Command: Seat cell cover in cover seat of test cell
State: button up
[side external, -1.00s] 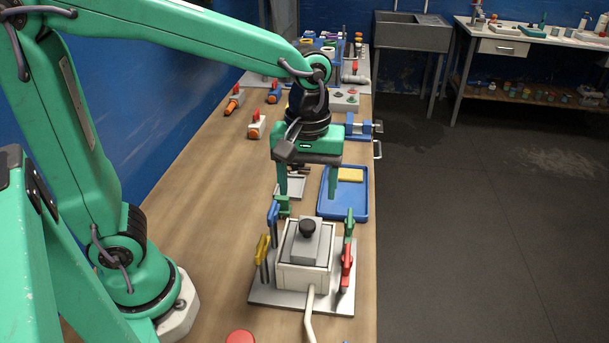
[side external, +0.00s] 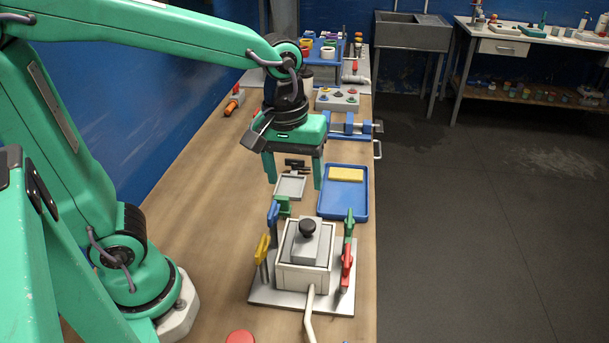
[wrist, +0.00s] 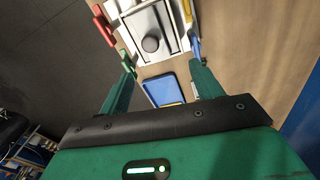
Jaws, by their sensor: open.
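The cell cover (side external: 305,246), a grey plate with a round black knob (side external: 307,228), lies on top of the pale box-shaped test cell (side external: 303,278). The cover looks roughly level; I cannot tell whether it is fully down in the cover seat, which it hides. The wrist view shows the knob (wrist: 150,44) and the cover (wrist: 148,24) near the top. My gripper (side external: 294,181) is open and empty, pointing down, above and behind the cell and apart from the cover. Its two green fingers also show in the wrist view (wrist: 161,57).
Coloured clips stand beside the cell, yellow (side external: 262,250) and blue at left, red (side external: 347,262) and green at right. A cable leaves its front. A blue tray (side external: 330,211) with a yellow block and a small grey tray (side external: 289,188) lie behind.

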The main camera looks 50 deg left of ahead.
jog(key=s+a+r+m+t, duration=0.2)
jog(key=s+a+m+t, duration=0.2)
jog(key=s+a+m, duration=0.2)
jog(key=shift+s+a+m+t, duration=0.35)
jog(key=shift+a+m, duration=0.2)
jog(key=shift+m, duration=0.15)
dwell(0.4)
